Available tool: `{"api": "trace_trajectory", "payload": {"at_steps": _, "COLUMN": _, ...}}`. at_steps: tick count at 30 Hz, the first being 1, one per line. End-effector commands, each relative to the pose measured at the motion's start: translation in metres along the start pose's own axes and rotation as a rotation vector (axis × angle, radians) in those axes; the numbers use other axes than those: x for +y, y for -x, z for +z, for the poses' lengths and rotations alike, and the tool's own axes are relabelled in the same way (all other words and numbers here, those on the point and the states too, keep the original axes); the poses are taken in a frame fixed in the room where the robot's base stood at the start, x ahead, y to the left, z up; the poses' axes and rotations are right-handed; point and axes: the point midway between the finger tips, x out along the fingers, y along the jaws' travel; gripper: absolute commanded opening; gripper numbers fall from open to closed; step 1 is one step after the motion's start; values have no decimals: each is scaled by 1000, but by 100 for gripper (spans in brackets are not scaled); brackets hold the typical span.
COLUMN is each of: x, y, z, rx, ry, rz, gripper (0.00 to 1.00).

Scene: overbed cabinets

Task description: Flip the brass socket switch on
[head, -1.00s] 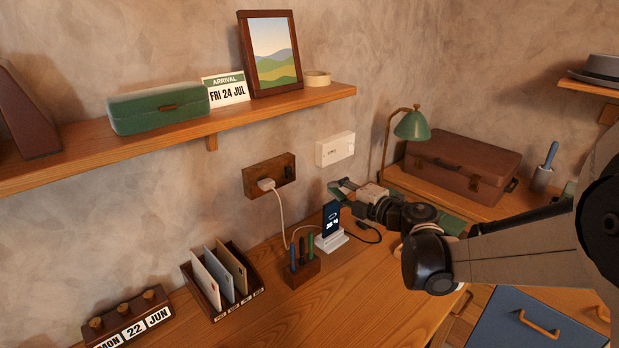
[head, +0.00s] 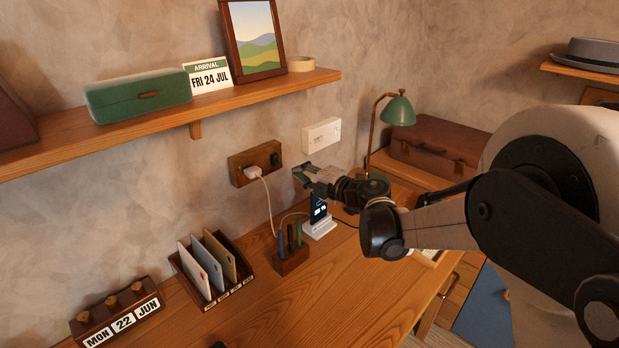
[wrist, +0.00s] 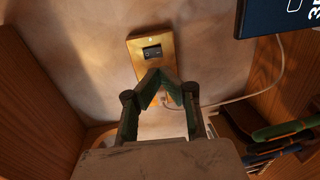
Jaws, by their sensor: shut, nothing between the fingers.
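The brass socket (head: 243,181) is a plate on the wall below the shelf, with a white plug (head: 254,172) in its left part and a dark switch (head: 275,159) at its right end. In the wrist view, which is turned sideways, the brass plate (wrist: 168,50) shows with the dark switch (wrist: 152,53) near its top end. My gripper (head: 299,173) is just right of the socket in the head view. In the wrist view, my gripper's green fingertips (wrist: 160,72) meet, empty, below the switch and overlap the plate. Contact and the switch's position cannot be told.
A white charging stand with a phone (head: 318,208) and a pen block (head: 292,262) stand on the desk below my gripper. The plug's white cable (head: 267,205) hangs to the desk. A white box (head: 321,136) is on the wall, and the shelf (head: 250,98) runs above.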

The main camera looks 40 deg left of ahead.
Motion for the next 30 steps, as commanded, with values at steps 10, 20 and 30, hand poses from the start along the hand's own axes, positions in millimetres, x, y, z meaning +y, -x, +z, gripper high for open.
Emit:
{"api": "trace_trajectory", "payload": {"at_steps": 10, "x": -1, "y": -59, "z": 0, "rx": 1, "ry": 1, "rz": 0, "gripper": 0}}
{"api": "trace_trajectory", "payload": {"at_steps": 20, "x": 0, "y": -77, "z": 0, "rx": 0, "ry": 0, "rz": 0, "gripper": 0}}
{"api": "trace_trajectory", "payload": {"at_steps": 30, "x": -1, "y": -78, "z": 0, "rx": 0, "ry": 0, "rz": 0, "gripper": 0}}
